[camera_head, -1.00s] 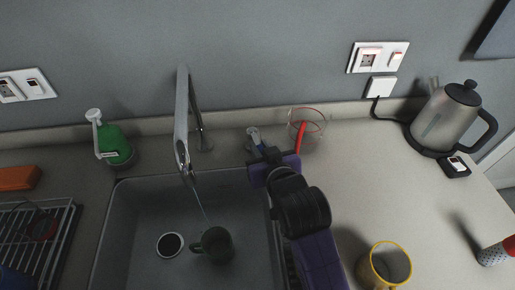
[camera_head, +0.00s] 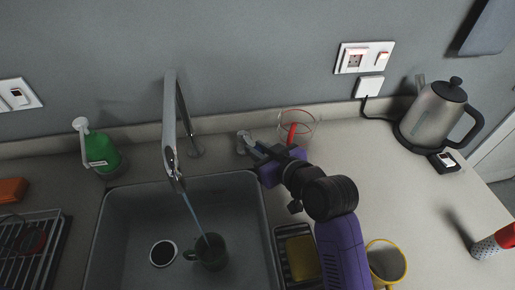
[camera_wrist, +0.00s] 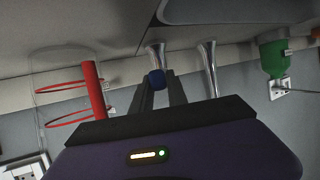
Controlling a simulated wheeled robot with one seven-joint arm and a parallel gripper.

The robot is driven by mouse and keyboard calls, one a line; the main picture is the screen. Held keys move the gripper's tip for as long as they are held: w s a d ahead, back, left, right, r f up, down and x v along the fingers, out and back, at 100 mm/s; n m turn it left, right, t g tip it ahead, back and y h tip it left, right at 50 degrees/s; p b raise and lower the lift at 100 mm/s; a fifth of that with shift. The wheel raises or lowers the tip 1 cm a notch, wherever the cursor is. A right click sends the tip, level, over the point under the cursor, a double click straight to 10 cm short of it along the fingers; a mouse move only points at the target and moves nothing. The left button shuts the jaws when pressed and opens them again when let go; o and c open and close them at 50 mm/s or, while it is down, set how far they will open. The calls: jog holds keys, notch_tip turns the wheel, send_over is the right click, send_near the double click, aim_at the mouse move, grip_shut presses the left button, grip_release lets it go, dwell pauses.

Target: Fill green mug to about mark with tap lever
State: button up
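The dark green mug (camera_head: 212,254) stands upright in the sink, right of the drain. A bluish stream of water (camera_head: 196,216) runs from the tap spout (camera_head: 174,176) into it. The water level and any mark inside are too dark to make out. My gripper (camera_head: 259,153) is at the lever.
A clear container with a red item (camera_head: 295,128) stands just behind my gripper. A yellow mug (camera_head: 386,262) is beside my forearm. A yellow sponge (camera_head: 302,258) lies in a rack right of the sink (camera_head: 128,205). The kettle (camera_head: 435,115) is at right, a green soap bottle (camera_head: 100,152) left.

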jog(key=o, duration=0.4)
jog(key=shift+c, duration=0.2)
jog(key=v, duration=0.8)
jog(key=shift+b, duration=0.4)
jog(key=shift+f, duration=0.15)
